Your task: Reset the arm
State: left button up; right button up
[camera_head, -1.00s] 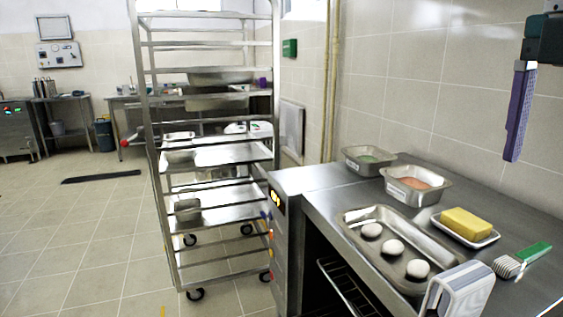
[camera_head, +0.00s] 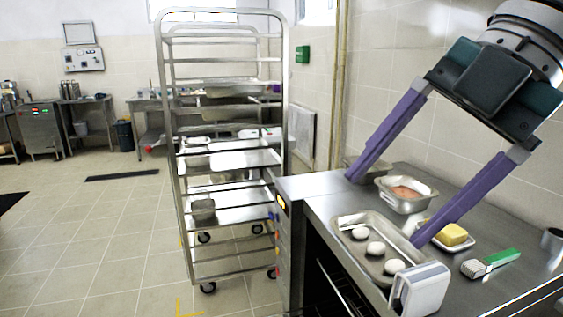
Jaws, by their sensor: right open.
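My right gripper (camera_head: 383,208) comes in from the upper right, its two long purple fingers spread wide apart. It is open and nothing is between the fingers. It hangs above the steel counter (camera_head: 325,207). One fingertip shows in front of a steel pan at the back of the counter, and the other shows near the right edge of the tray with white dough balls. Whether the fingertips touch anything I cannot tell. My left gripper is not in view.
A tray (camera_head: 345,220) holds white dough balls (camera_head: 375,248). Around it are a pan with orange contents (camera_head: 406,194), a yellow block (camera_head: 453,234), a green-handled brush (camera_head: 490,263) and a grey-white box (camera_head: 420,289). A wheeled rack (camera_head: 180,150) stands left, with open floor beyond.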

jog(key=s+a+r+t+y+p, duration=0.15)
jog(key=a+r+y+p, duration=0.45)
jog(key=r, duration=0.6)
jog(key=s+a+r+t+y+p, duration=0.1)
jog(key=s+a+r+y+p, duration=0.1)
jog(key=a+r+y+p, duration=0.55)
jog(key=w+d+r+m+t+h+p, duration=0.3)
jog(key=d+r+m+t+h, duration=0.15)
jog(key=r+m+t, duration=0.3)
jog(key=w+d+r+m+t+h+p, duration=0.3)
jog(key=d+r+m+t+h, duration=0.15)
jog(key=r+m+t, duration=0.3)
jog(key=s+d+f+m+g+h+p, duration=0.2)
jog(key=d+f+m+g+h+p, duration=0.2)
jog(key=d+f+m+h+p, duration=0.45)
jog(key=s+d+f+g+h+p, duration=0.1)
jog(key=s+f+g+p, duration=0.2)
jog(key=s, duration=0.6)
jog(key=s+d+f+m+g+h+p, duration=0.1)
jog(key=s+d+f+g+p, duration=0.1)
jog(key=s+g, duration=0.5)
jog(key=s+f+p, duration=0.1)
jog(key=s+p, duration=0.1)
jog(key=s, duration=0.1)
jog(key=shift+s+d+f+g, duration=0.15)
jog(key=shift+s+d+g, duration=0.1)
jog(key=shift+g, duration=0.1)
